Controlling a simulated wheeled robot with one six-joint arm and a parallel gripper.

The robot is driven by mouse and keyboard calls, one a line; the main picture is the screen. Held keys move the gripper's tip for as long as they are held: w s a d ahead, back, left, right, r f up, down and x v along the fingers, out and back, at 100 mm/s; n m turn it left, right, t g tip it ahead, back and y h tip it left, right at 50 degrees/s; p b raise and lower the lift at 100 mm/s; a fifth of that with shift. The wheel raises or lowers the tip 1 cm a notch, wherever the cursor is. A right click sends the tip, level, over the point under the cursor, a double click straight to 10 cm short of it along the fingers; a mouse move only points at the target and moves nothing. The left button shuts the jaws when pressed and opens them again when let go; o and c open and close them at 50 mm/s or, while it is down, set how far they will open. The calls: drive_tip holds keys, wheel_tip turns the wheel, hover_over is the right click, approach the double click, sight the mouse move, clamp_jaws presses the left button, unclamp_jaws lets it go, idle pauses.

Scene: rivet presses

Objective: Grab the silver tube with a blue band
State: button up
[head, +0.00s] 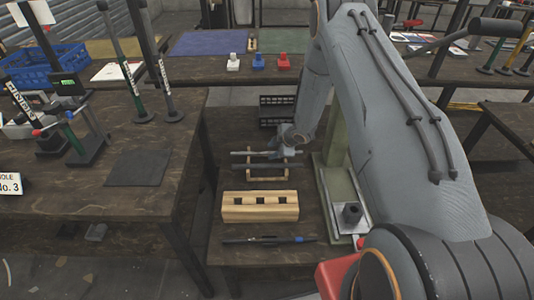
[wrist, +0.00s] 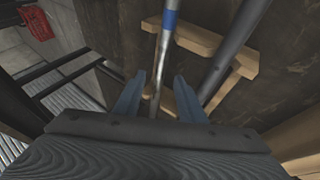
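The silver tube with a blue band (wrist: 165,45) lies across a wooden rack (wrist: 205,40) in the wrist view. The band is near the top of the picture. My gripper (wrist: 159,82) is open, with one finger on each side of the tube; contact is not visible. A thicker dark tube (wrist: 236,48) lies on the same rack to the right. In the head view my gripper (head: 284,153) is low over the rack (head: 266,178), and my arm hides part of it. The blue band cannot be made out on the rack there.
A wooden block with square holes (head: 234,208) stands in front of the rack, and a dark rod with a blue part (head: 272,240) lies nearer. A black crate (head: 277,108) is behind. A metal fixture (head: 352,215) stands to the right. The left table (head: 180,195) stands close beside.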

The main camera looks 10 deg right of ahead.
sight(267, 153)
drive_tip(key=shift+x, duration=1.15)
clamp_jaws()
